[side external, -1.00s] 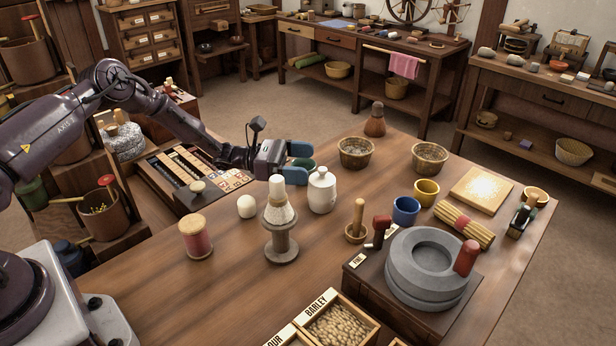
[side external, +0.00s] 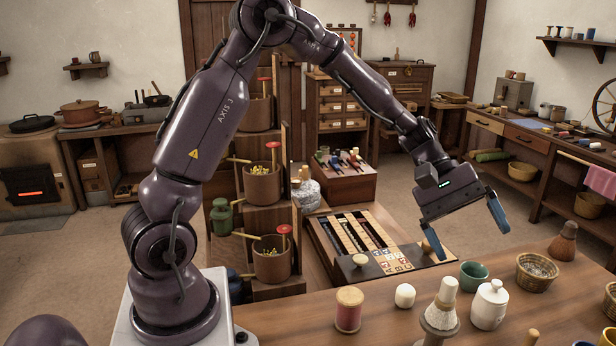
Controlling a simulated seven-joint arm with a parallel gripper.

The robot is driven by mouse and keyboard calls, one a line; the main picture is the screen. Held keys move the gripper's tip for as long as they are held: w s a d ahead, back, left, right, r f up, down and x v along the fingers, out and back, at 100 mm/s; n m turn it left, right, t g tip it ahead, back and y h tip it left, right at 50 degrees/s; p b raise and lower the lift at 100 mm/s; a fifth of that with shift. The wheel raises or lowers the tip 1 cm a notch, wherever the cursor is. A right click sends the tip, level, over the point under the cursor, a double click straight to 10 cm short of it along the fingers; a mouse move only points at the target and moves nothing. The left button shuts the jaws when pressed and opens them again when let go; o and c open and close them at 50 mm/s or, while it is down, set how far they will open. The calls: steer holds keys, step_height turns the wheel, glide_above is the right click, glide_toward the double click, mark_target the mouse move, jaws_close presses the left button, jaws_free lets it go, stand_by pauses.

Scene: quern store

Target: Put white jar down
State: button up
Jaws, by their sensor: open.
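The white lidded jar (side external: 489,305) stands upright on the wooden table (side external: 390,325). My gripper (side external: 468,232) is raised above and behind the jar, clear of it. Its two blue fingers are spread wide, with nothing between them. The jar's lower left edge is close to a white-topped brush on a grey stand (side external: 441,310) in this view.
A green cup (side external: 473,276) stands just behind the jar, and a woven bowl (side external: 536,272) is to its right. A white rounded piece (side external: 405,295) and a red thread spool (side external: 349,309) stand to the left. A brown bottle-shaped object (side external: 563,242) is further back.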

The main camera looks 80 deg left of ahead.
steer(key=s+a+r+m+t+y, duration=0.1)
steer(key=s+a+r+m+y, duration=0.1)
steer(key=s, duration=0.5)
steer(key=s+a+r+m+t+y, duration=0.1)
steer(key=s+r+m+y, duration=0.3)
steer(key=s, duration=0.4)
steer(key=s+a+r+m+t+y, duration=0.1)
steer(key=s+a+r+m+y, duration=0.2)
steer(key=s+m, duration=0.2)
steer(key=s, duration=0.3)
steer(key=shift+t+y, duration=0.3)
steer(key=shift+y, duration=0.1)
